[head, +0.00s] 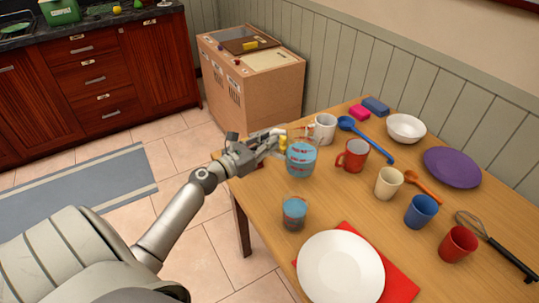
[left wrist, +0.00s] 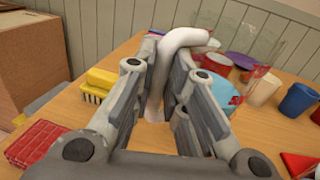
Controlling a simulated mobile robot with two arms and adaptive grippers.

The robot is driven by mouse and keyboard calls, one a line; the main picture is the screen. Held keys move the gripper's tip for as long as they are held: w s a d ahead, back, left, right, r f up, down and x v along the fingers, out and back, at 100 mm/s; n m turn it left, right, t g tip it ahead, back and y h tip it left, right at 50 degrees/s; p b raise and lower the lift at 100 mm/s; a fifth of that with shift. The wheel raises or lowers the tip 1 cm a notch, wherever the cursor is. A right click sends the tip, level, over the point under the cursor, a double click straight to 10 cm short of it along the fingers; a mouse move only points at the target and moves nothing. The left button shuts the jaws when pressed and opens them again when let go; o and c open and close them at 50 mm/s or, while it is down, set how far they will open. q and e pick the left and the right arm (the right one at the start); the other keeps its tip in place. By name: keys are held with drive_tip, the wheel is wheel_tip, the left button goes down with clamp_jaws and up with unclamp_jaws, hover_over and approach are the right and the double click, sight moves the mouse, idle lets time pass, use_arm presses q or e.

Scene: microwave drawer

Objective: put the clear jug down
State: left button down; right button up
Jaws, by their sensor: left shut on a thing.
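The clear jug (head: 301,158) has red markings and blue contents. It is upright at the left side of the wooden table (head: 330,205); I cannot tell whether its base touches the wood. My left gripper (head: 272,144) reaches in from the left and is shut on the jug's pale handle. In the left wrist view the whitish curved handle (left wrist: 184,38) rises between the fingers of the left gripper (left wrist: 165,85), and the jug's blue contents (left wrist: 224,90) show to the right, partly hidden by a finger. My right gripper is in neither view.
A white mug (head: 325,127) and red mug (head: 352,155) stand close behind and right of the jug. A yellow brush (left wrist: 100,84) lies left of the gripper. Bare wood shows between glass and red mug.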

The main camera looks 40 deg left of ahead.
use_arm(q)
drive_tip(key=shift+w+a+f+b, duration=0.25)
drive_tip(key=shift+w+f+b, duration=0.05)
drive_tip(key=shift+w+f, duration=0.3)
drive_tip(key=shift+f+b, duration=0.3)
drive_tip(key=shift+f, duration=1.25)
drive_tip(key=c, duration=1.5)
unclamp_jaws()
drive_tip(key=shift+s+f, duration=0.1)
drive_tip(key=shift+o, duration=0.2)
drive_tip(key=shift+s, duration=0.3)
drive_tip(key=s+a+b, duration=0.1)
drive_tip(key=s+a, duration=0.1)
drive_tip(key=s, duration=0.9)
drive_tip(key=shift+s, duration=0.15)
